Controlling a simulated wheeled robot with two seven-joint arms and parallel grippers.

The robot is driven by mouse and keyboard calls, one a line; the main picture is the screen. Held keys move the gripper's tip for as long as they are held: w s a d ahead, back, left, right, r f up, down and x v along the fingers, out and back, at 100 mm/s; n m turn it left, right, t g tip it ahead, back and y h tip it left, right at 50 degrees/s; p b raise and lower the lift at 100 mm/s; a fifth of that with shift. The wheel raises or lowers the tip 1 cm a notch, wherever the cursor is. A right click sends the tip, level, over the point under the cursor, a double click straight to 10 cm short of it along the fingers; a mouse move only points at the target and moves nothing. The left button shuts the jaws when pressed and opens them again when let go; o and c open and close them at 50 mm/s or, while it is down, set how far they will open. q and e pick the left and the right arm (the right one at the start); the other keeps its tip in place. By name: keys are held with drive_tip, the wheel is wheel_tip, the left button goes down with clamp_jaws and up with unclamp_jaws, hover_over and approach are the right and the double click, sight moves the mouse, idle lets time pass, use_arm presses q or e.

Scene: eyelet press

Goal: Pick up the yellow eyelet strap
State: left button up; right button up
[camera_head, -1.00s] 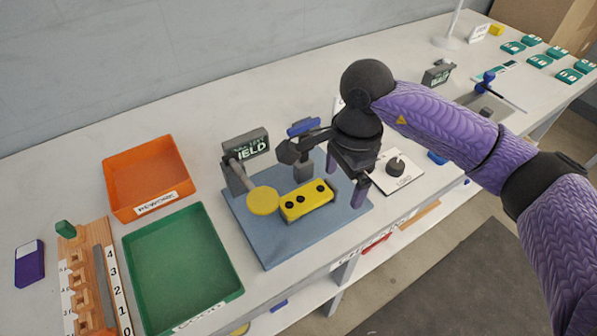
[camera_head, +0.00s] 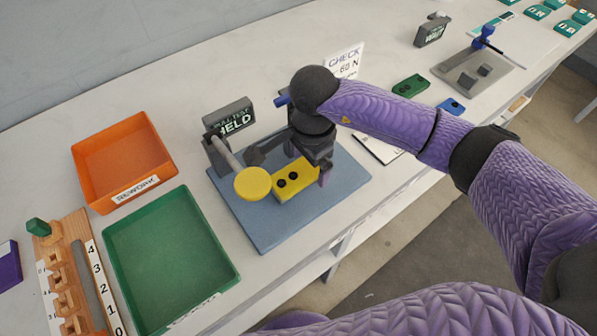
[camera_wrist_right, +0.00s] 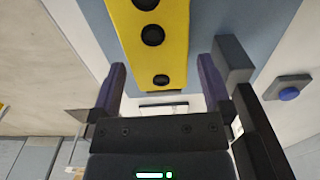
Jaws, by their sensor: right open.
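The yellow eyelet strap (camera_head: 291,183) lies on the blue base plate (camera_head: 262,238) of the bench fixture, with dark round holes along its top. Its right end is hidden behind my right gripper (camera_head: 318,172) in the head view. In the right wrist view the strap (camera_wrist_right: 152,42) reaches in from the top, its near end between the open purple fingers of my right gripper (camera_wrist_right: 162,88), with a gap on both sides. Nothing is gripped. My left gripper is out of view.
A yellow round disc (camera_head: 253,183) on a grey arm is at the strap's left end. A grey sign (camera_head: 229,117) reading HELD stands behind. An orange tray (camera_head: 122,162) and a green tray (camera_head: 170,262) are to the left. A green strap (camera_head: 411,85) lies to the right.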

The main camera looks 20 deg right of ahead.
drive_tip(key=shift+r, duration=0.1)
drive_tip(key=c, duration=1.3)
